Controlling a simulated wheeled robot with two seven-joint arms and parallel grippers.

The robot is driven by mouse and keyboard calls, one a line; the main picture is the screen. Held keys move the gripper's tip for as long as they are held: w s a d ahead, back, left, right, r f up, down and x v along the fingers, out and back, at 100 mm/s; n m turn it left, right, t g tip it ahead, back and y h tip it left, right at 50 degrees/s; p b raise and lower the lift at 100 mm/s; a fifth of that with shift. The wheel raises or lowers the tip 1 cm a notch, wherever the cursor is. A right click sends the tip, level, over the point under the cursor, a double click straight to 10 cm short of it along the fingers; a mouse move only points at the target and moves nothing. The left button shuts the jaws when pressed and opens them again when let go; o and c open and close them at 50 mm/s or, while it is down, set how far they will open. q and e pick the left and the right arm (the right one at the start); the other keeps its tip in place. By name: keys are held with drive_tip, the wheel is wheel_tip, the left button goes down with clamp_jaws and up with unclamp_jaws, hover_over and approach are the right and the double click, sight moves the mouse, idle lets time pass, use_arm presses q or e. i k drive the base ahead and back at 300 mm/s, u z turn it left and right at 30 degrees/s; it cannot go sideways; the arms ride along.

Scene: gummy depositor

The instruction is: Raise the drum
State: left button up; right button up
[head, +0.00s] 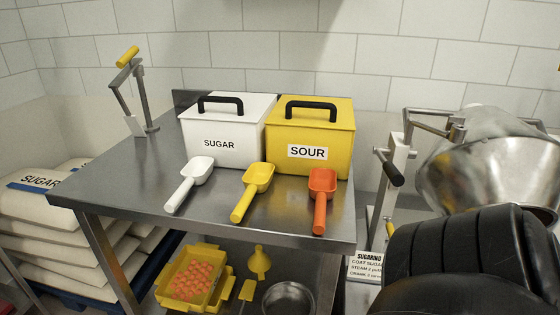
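The shiny metal drum (465,172) stands at the right, tilted with its rounded side toward the table. A metal frame (432,122) with bars shows behind and beside it. A crank with a black grip (391,173) sits on a pale upright post (395,165) just left of the drum. A dark ribbed part, likely my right arm, hides the drum's lower side. Neither of my grippers shows in the head view.
A steel table (130,182) holds a white SUGAR bin (219,130), a yellow SOUR bin (310,125), and white (190,182), yellow (252,190) and orange (322,198) scoops. A yellow-handled lever (127,57) stands at its back left. A sign (367,265) is partly hidden.

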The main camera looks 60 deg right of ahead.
sight(502, 159)
drive_tip(key=u, duration=0.55)
drive_tip(key=k, duration=1.1)
drive_tip(key=z, duration=1.6)
